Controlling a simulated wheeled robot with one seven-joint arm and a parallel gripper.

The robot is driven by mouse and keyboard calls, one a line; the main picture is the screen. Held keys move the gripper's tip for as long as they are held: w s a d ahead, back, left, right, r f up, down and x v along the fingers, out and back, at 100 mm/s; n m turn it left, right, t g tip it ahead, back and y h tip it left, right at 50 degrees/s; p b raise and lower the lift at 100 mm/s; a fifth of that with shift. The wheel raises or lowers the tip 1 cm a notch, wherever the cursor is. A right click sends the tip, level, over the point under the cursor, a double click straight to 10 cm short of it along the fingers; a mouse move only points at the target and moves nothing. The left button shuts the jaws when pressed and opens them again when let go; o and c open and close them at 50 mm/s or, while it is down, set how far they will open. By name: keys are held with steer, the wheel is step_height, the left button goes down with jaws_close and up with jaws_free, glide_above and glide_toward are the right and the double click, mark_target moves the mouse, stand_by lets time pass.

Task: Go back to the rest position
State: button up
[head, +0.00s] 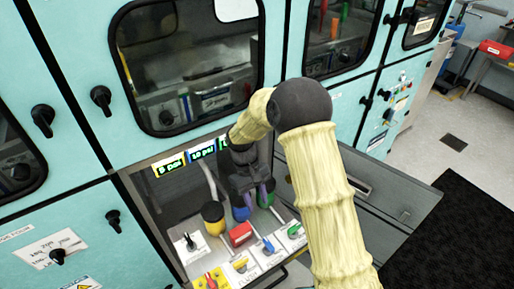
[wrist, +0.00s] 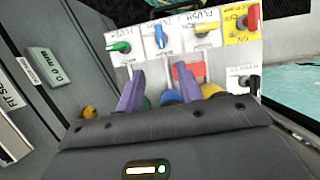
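My gripper (head: 256,197) is inside the open recess of the teal cabinet, low over the control panel, at the end of my yellow-sleeved arm. In the wrist view its two purple fingers (wrist: 160,75) stand apart with no object visibly held between them. Blue and green knobs (head: 240,213) are close beside or below the fingers in the head view, partly hidden by the gripper. In the wrist view the knobs show only in part behind the gripper body. I cannot tell whether the fingers touch any knob.
The panel carries a red block (head: 240,234), a blue handle (head: 268,245), a green handle (head: 294,231), a black switch (head: 190,242) and a yellow-black knob (head: 213,215). Lit displays (head: 170,167) line the recess back. Cabinet doors with black latches (head: 101,97) surround it. Open floor (head: 455,130) lies right.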

steer(key=s+d+r+m+t+y+p, duration=0.1)
steer(key=s+d+r+m+t, duration=0.5)
steer(key=s+d+r, duration=0.6)
steer(key=d+m+y, duration=0.1)
steer(key=d, duration=0.3)
steer(key=shift+r+y+p, duration=0.3)
steer(key=shift+r+p, duration=0.1)
